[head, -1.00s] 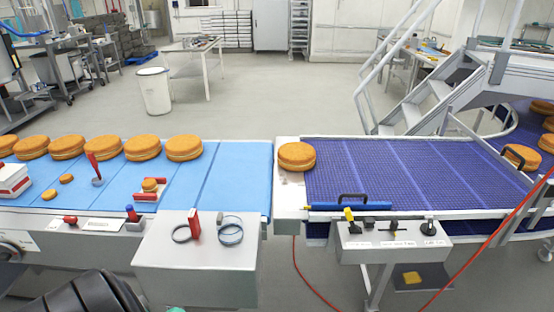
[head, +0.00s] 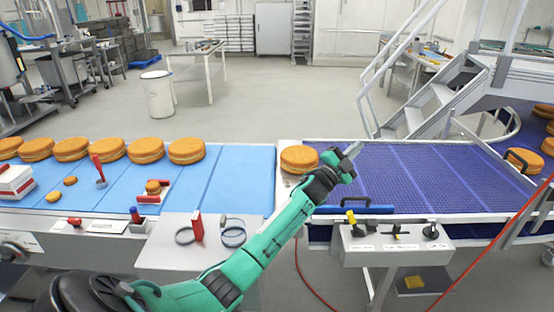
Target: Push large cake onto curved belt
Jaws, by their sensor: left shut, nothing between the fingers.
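The large cake (head: 299,158), round and golden brown with a pale middle layer, sits on the white plate (head: 288,192) between the light blue belt and the purple belt. The purple curved belt (head: 410,170) begins just right of the cake and bends away at the far right. My left arm reaches in from the lower left, passing in front of the cake's lower right side. I cannot tell whether my wrist touches the cake. My right gripper is not in view.
Several similar cakes stand in a row on the light blue belt (head: 240,180). More cakes (head: 524,160) are on the belt's bend at right. A blue bar (head: 385,209) and a black handle lie along the near edge. Metal stairs (head: 430,105) rise behind the purple belt.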

